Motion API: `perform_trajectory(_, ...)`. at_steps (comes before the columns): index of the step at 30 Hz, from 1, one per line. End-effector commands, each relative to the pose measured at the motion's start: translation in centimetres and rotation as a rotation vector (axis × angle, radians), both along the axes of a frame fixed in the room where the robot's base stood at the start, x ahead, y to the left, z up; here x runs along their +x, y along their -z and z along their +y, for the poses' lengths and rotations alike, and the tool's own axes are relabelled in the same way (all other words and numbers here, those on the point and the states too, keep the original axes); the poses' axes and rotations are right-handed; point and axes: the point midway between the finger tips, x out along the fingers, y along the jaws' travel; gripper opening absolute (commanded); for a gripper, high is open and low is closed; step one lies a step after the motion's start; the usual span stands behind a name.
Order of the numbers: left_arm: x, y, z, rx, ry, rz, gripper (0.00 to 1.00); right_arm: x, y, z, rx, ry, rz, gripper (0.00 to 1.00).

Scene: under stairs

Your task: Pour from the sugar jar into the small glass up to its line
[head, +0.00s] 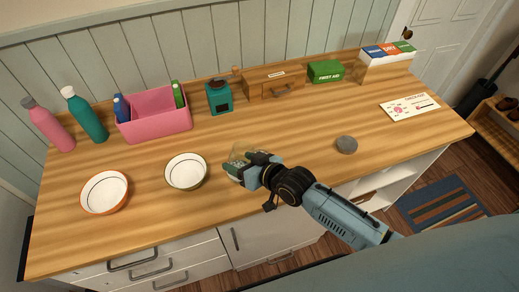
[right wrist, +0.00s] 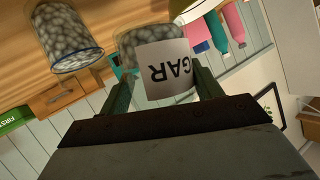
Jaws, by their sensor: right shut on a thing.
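My right gripper (head: 240,168) is shut on the clear sugar jar (head: 243,156) over the counter, right of the white bowl. In the right wrist view, which is upside down, the jar (right wrist: 130,52) sits between the fingers (right wrist: 158,95). Its white label ends in "GAR", and grey lumps show inside. The jar looks near upright. A clear glass (right wrist: 68,38) of grey lumps with a dark blue ring stands apart from it. A round grey thing (head: 346,145) in the head view seems to match that glass. The fill against a line cannot be read. My left gripper is out of view.
A white bowl (head: 186,186) and an orange-sided bowl (head: 105,205) stand left of the jar. A pink bin (head: 155,128), teal canister (head: 219,109), wooden drawer box (head: 272,94) and green first-aid box (head: 325,72) line the back. The right-hand counter has free room.

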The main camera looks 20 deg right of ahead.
Motion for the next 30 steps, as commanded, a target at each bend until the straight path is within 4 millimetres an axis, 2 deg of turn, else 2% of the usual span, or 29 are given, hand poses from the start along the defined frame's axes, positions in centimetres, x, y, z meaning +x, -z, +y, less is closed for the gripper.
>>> perform_trajectory(1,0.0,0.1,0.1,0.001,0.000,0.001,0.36,-0.3,0.5,0.6,-0.048,0.001,-0.034,0.10)
perform_trajectory(4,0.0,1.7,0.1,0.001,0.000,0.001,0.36,-0.3,3.1,0.6,-0.153,0.001,-0.097,0.10)
perform_trajectory(7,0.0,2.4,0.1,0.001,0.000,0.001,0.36,-0.8,4.3,1.4,-0.223,0.001,-0.142,0.10)
perform_trajectory(14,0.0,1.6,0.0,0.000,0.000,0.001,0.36,-0.7,3.4,1.2,-0.230,0.000,-0.148,0.10)
perform_trajectory(20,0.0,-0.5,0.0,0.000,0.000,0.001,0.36,-0.7,1.2,1.2,-0.228,0.000,-0.147,0.10)
perform_trajectory(24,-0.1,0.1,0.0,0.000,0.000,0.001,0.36,-0.7,0.1,1.3,-0.227,0.000,-0.150,0.10)
perform_trajectory(30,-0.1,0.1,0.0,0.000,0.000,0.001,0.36,-0.7,-0.2,1.2,-0.227,0.000,-0.147,0.10)
